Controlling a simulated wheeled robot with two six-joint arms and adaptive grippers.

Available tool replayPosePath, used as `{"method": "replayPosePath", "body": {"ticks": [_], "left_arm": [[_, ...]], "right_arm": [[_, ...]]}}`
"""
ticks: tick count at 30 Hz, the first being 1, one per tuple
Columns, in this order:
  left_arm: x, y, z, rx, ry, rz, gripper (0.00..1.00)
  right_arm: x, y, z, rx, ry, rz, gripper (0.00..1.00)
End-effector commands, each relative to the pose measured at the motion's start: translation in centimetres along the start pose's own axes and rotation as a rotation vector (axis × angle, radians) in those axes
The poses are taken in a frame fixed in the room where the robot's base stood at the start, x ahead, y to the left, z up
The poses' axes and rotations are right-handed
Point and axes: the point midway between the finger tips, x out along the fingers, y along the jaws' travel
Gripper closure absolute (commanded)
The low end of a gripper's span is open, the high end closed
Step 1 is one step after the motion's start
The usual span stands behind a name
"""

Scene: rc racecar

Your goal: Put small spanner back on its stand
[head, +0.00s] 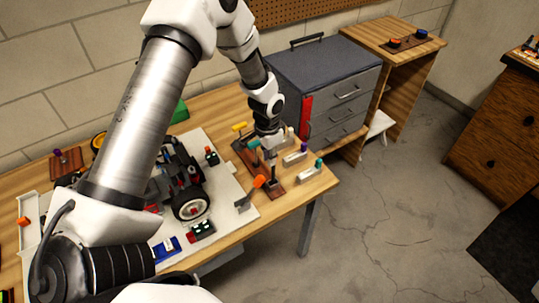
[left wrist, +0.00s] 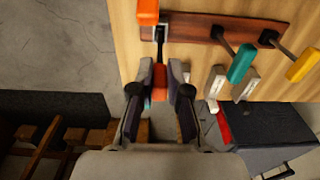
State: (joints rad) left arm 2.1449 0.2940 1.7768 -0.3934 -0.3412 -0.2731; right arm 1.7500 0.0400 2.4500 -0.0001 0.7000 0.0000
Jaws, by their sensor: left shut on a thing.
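The dark red-brown wooden stand (head: 247,157) lies on the near right part of the table; it also shows in the left wrist view (left wrist: 200,33). Its teal-handled tool (left wrist: 241,63) and yellow-handled tool (left wrist: 301,65) are in place. My left gripper (head: 270,150) is above the stand's near end. In the left wrist view it is shut on the orange-red handle of the small spanner (left wrist: 160,76). The spanner's dark shaft reaches to the stand's end; whether it is seated there I cannot tell. My right gripper is out of view.
An orange-handled tool (head: 258,182) is close beside the stand. Pale blocks with coloured ends (head: 295,157) lie to the right. A racecar (head: 188,200) sits on a white board to the left. A grey drawer cabinet (head: 330,85) stands behind.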

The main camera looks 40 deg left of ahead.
Motion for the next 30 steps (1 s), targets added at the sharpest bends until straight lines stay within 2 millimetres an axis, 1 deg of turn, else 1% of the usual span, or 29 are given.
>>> {"method": "replayPosePath", "body": {"ticks": [11, 12, 14, 15, 23, 25, 28, 30], "left_arm": [[0.8, 0.0, 0.0, 0.0, 0.0, 0.0, 1.0], [0.8, 0.0, 0.0, 0.0, 0.0, 0.0, 0.81], [0.8, 0.0, 0.0, 0.0, 0.0, 0.0, 0.6], [0.8, 0.0, 0.0, 0.0, 0.0, 0.0, 0.55], [0.7, 0.0, 0.0, 0.0, 0.0, 0.0, 0.55], [0.4, 0.0, 0.0, 0.0, 0.001, 0.0, 0.55], [-1.0, 0.0, -0.1, 0.001, 0.002, -0.001, 0.55], [-2.5, 0.0, -0.1, 0.001, 0.004, -0.001, 0.55]], "right_arm": [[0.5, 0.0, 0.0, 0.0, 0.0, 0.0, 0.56], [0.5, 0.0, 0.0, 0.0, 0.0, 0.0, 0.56], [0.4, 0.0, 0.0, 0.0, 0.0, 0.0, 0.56], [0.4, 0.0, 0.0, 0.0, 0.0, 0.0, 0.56], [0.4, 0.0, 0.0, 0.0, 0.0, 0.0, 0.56], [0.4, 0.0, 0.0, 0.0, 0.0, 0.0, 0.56], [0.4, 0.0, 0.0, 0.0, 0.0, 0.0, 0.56], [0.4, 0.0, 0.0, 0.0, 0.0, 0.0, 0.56]]}}
